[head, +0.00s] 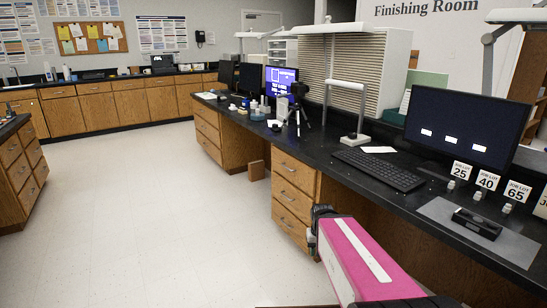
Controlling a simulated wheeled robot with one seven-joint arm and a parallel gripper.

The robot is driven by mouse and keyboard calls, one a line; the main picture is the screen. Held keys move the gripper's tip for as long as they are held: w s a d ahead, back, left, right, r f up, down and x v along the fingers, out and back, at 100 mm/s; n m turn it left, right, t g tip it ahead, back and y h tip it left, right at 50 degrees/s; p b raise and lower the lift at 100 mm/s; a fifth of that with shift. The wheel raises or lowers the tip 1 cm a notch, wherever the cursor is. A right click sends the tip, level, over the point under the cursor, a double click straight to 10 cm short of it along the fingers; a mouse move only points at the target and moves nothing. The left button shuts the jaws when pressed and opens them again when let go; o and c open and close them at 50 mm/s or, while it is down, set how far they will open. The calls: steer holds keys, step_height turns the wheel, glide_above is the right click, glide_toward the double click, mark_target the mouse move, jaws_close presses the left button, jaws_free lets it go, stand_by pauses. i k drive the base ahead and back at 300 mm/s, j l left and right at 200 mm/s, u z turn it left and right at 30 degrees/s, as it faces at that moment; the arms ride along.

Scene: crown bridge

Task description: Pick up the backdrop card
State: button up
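I cannot tell for sure which thing is the backdrop card. A small flat white card (378,149) lies on the black bench behind the keyboard. A pale green panel (428,80) stands behind the large monitor, next to the white cabinet, and is partly hidden by the monitor. A camera on a small black tripod (297,108) stands on the bench to the left of the white card. My pink and white arm shows at the bottom, in front of the bench. My gripper's fingers do not show.
The bench (335,160) carries a keyboard (379,168), a large monitor (458,125), a lamp (350,110), numbered job-lot cards (487,180) and a grey mat (440,212) with a black device (477,223). Wooden drawers (294,198) stand below. The floor at left is clear.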

mark_target(282, 111)
steer(key=i+j+u, duration=0.65)
steer(key=i+u, duration=0.55)
steer(key=i, duration=0.15)
steer(key=i+j, duration=0.1)
steer(key=i, duration=0.45)
steer(key=i+z, duration=0.1)
steer(key=i, duration=0.5)
steer(key=i+j+z, duration=0.1)
steer(key=i, duration=0.45)
steer(key=i+j+z, duration=0.15)
steer(key=i+z, duration=0.3)
steer(key=i+j+z, duration=0.2)
steer(key=z, duration=0.25)
steer(key=i+j+z, duration=0.25)
steer(key=z, duration=0.2)
steer(key=i+j+z, duration=0.15)
steer(key=j+z, duration=0.3)
